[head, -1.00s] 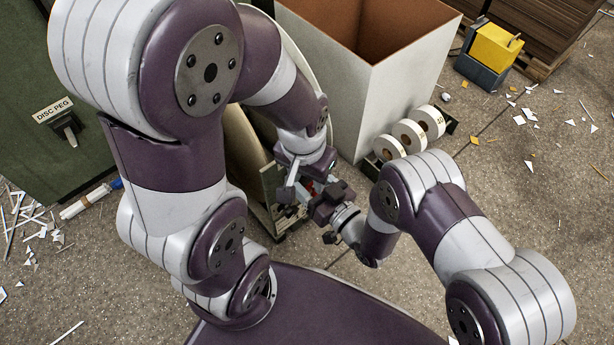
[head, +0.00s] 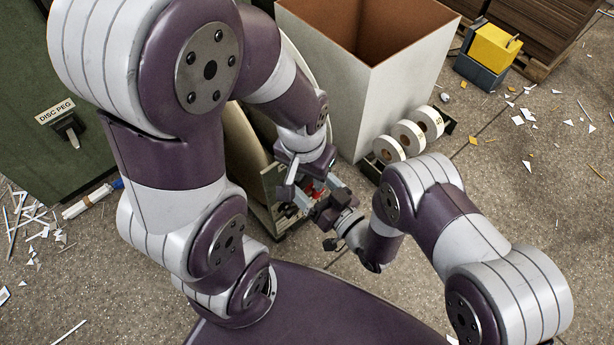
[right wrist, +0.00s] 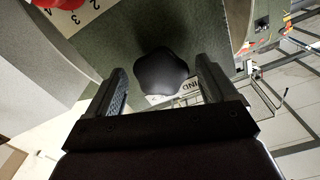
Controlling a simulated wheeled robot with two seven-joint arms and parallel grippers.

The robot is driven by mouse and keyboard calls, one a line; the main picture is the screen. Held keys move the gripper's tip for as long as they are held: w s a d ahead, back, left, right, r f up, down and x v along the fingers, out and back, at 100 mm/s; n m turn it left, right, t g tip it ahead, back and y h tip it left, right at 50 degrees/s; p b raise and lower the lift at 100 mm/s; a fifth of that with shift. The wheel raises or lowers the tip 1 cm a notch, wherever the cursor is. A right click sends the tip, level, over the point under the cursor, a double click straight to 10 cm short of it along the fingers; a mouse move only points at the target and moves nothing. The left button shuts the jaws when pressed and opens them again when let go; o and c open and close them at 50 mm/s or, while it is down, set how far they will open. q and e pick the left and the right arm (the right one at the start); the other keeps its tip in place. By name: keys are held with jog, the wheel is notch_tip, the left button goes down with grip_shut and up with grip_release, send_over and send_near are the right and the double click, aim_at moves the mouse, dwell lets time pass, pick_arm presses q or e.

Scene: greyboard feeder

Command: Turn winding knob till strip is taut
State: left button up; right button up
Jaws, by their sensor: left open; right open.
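A black lobed winding knob (right wrist: 162,73) sits on a green panel in the right wrist view, with a partly covered, upside-down label beside it. My right gripper (right wrist: 158,80) is open, its two fingers apart on either side of the knob; I cannot tell whether they touch it. In the head view my right gripper (head: 320,197) reaches in close to the feeder, and the knob is hidden there. My left gripper (head: 302,186) is open, close beside the right one, near small red parts (head: 314,187). I cannot make out the strip.
A red part (right wrist: 70,3) and a numbered scale (right wrist: 86,12) are at the panel's upper left. A large open box (head: 405,90), white rolls (head: 410,137) and a yellow block (head: 493,45) stand beyond. A green cabinet (head: 50,105) is at left. Scraps litter the floor.

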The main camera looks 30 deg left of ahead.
jog(key=p+v, duration=0.3)
jog(key=v, duration=0.8)
jog(key=shift+d+p, duration=0.2)
jog(key=shift+p, duration=0.2)
